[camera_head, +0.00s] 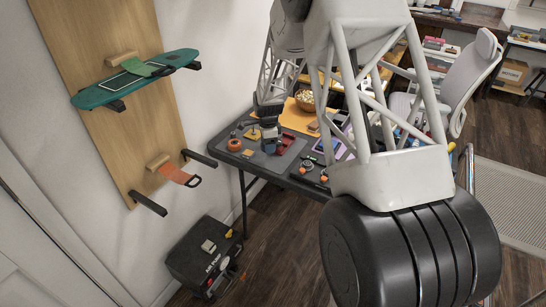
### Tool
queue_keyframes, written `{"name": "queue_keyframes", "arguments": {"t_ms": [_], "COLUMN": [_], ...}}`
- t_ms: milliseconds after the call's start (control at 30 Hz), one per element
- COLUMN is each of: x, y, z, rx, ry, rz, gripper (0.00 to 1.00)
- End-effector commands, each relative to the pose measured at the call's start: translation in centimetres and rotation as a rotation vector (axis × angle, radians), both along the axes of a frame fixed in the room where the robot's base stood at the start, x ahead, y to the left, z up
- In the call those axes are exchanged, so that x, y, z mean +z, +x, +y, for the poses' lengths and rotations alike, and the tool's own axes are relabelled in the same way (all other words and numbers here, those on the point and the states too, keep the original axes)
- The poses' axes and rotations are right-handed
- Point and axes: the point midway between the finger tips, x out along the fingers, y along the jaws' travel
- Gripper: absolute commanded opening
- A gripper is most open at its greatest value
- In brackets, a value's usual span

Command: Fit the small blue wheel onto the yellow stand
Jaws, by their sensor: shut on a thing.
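My gripper (268,140) is low over the grey mat (285,158) on the dark table, seen small and from afar. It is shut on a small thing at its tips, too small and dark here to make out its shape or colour. A small yellow piece (252,133) stands on the mat just left of my gripper, and I take it for the yellow stand. I cannot tell whether the held thing touches it. The small blue wheel does not show clearly anywhere.
A red-orange round part (234,145) and a flat yellow piece (248,153) lie left of my gripper. Orange-topped parts (307,166) lie at the table's front right. A bowl (305,99) stands behind. My arm hides the table's right side. A black case (205,258) is on the floor.

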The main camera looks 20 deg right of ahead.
Motion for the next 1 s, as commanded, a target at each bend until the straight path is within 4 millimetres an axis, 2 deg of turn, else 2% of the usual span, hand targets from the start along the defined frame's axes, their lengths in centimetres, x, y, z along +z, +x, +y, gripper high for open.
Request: {"name": "queue_keyframes", "arguments": {"t_ms": [100, 600, 1000], "x": [0.5, 2.6, 4.0], "y": [2.7, 12.9, 19.5], "z": [0.1, 0.8, 1.5], "rx": [0.000, 0.000, 0.000], "ry": [0.000, 0.000, 0.000], "rz": [-0.001, -0.002, -0.001], "gripper": [0.35, 0.35, 0.35]}}
